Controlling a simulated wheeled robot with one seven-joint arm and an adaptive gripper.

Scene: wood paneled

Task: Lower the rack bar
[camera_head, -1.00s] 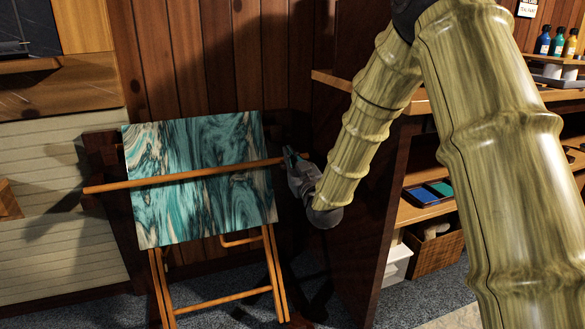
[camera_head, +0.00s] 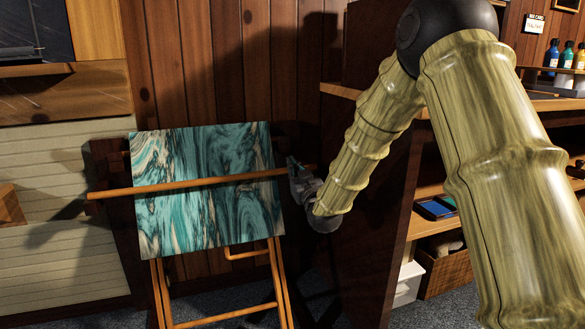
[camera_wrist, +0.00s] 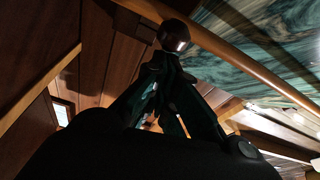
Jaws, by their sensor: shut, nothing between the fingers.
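The rack bar (camera_head: 200,184) is an orange wooden rod running almost level across the front of a teal and cream marbled panel (camera_head: 208,220). The panel leans on a folding wooden stand. My gripper (camera_head: 292,164) is at the bar's right end, right of the panel. In the wrist view, the bar (camera_wrist: 245,63) runs to a dark rounded end (camera_wrist: 173,36) just beyond my fingertips (camera_wrist: 163,68). The fingers are closed together with nothing held. They look very close to the bar's end; whether they touch it I cannot tell.
A dark wooden shelf unit (camera_head: 370,240) stands close on the right, with bottles (camera_head: 567,58) on top and a blue tray (camera_head: 436,208) and basket (camera_head: 447,272) inside. A paneled wall (camera_head: 220,70) is behind. A wooden ledge (camera_head: 60,93) is at left.

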